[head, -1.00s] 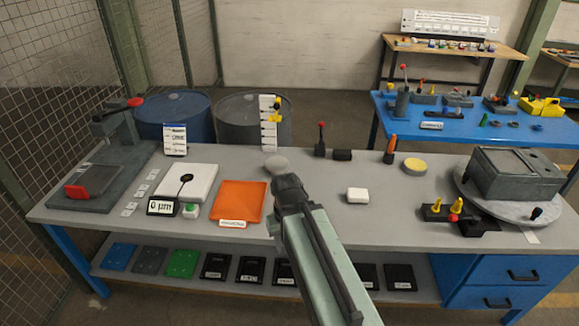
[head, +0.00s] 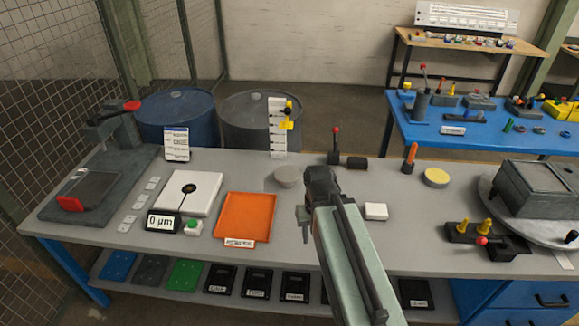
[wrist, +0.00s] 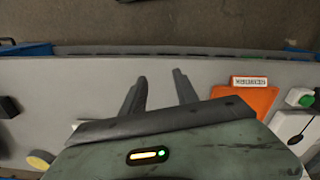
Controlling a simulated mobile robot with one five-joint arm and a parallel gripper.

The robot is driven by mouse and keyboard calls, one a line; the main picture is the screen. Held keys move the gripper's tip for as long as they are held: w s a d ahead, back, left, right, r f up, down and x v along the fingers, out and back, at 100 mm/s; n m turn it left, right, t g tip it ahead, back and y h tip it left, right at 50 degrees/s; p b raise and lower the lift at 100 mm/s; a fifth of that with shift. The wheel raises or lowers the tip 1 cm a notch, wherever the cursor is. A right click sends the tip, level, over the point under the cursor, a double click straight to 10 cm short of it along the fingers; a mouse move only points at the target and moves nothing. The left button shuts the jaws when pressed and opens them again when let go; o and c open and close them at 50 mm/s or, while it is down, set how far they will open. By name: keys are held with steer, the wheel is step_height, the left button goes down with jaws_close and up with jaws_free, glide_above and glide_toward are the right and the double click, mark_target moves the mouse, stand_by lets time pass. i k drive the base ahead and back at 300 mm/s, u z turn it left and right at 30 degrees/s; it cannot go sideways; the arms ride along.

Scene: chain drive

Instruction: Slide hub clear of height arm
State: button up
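A small dark round piece (head: 188,189), which may be the hub, sits on a white plate (head: 203,205) at the left of the bench. A thin dark line runs from it to the "0 µm" display (head: 163,222); I cannot tell whether this is the height arm or a cable. An upright white scale with a yellow slider (head: 286,124) stands at the back edge. My gripper (wrist: 160,74) is open and empty, with its two fingers spread in the wrist view. It is above mid-bench, right of the orange tray (head: 247,219) and well away from the plate.
A grey round piece (head: 287,177) and a white block (head: 376,211) are near my gripper. A green button (head: 193,227) is beside the display. A grey press (head: 98,165) stands far left, a grey box on a turntable (head: 540,190) far right.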

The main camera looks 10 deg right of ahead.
mark_target(287, 175)
steer(key=u, duration=0.05)
steer(key=k, duration=1.25)
steer(key=u, duration=0.35)
steer(key=i, duration=1.15)
steer(key=u, duration=0.65)
steer(key=i, duration=1.2)
steer(key=z, duration=0.15)
